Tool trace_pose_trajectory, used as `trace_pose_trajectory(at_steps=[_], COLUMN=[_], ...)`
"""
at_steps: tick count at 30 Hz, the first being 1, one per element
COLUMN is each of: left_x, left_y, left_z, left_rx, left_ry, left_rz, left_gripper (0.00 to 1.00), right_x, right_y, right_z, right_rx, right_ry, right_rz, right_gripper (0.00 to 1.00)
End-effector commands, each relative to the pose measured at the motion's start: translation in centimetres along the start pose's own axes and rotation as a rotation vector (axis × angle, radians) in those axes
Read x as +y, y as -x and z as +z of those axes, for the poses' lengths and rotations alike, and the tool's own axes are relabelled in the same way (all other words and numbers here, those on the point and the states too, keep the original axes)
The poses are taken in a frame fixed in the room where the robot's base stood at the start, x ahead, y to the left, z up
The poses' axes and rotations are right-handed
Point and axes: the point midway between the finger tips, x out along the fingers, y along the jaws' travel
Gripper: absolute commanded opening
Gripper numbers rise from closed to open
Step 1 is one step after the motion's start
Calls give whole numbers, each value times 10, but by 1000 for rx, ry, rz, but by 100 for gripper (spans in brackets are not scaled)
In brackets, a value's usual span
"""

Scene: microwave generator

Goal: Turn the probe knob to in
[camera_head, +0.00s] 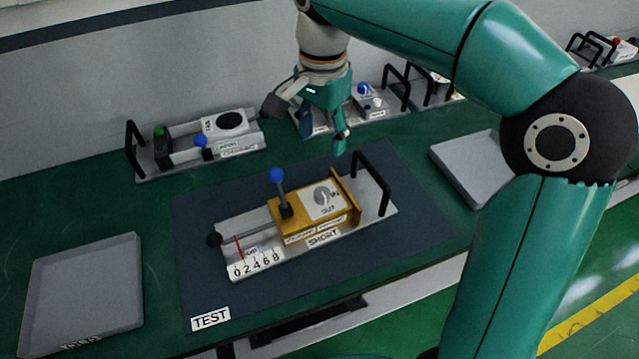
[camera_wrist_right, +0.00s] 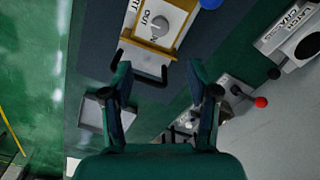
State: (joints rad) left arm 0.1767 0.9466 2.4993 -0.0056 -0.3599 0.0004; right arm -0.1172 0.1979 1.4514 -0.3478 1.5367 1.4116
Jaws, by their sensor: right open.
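The probe knob (camera_head: 322,196) is a grey round knob on the white plate of the yellow device (camera_head: 310,224), between the labels IN and OUT. The device sits on a grey base with a black handle (camera_head: 375,180), a blue-topped lever (camera_head: 278,180) and a 0-2-4-6-8 scale. In the right wrist view the knob (camera_wrist_right: 157,27) shows at the top, ahead of the fingers. My right gripper (camera_head: 341,145) is above and behind the device's right end, apart from the knob. It is open and empty, with both fingers spread in the wrist view (camera_wrist_right: 160,85). My left gripper is not seen.
The device stands on a dark blue mat marked TEST (camera_head: 210,318). Grey trays lie at left (camera_head: 85,290) and right (camera_head: 470,165). Other devices (camera_head: 198,142) line the wall. My right arm covers the right side. The mat in front of the device is clear.

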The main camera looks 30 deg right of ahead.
Motion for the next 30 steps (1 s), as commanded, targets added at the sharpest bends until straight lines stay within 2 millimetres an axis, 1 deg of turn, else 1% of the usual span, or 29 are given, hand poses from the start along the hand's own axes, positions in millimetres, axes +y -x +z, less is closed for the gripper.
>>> trace_pose_trajectory(at_steps=[1,12,15,18,21,24,30], left_x=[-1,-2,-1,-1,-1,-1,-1], left_y=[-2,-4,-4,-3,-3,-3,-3], left_z=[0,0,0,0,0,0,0], left_rx=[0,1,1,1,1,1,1], left_ry=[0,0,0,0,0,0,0], left_rz=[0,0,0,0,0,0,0], left_gripper=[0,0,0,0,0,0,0], right_x=[1,1,1,1,0,0,0], right_y=[-11,-90,-109,-124,-136,-142,-146], right_z=[0,0,0,0,0,0,0], right_rx=[-1,-2,-1,-1,-1,0,0], right_ry=[-1,0,-1,0,0,0,1], right_rz=[5,6,6,4,4,2,0], right_gripper=[60,60,60,60,60,60,60])
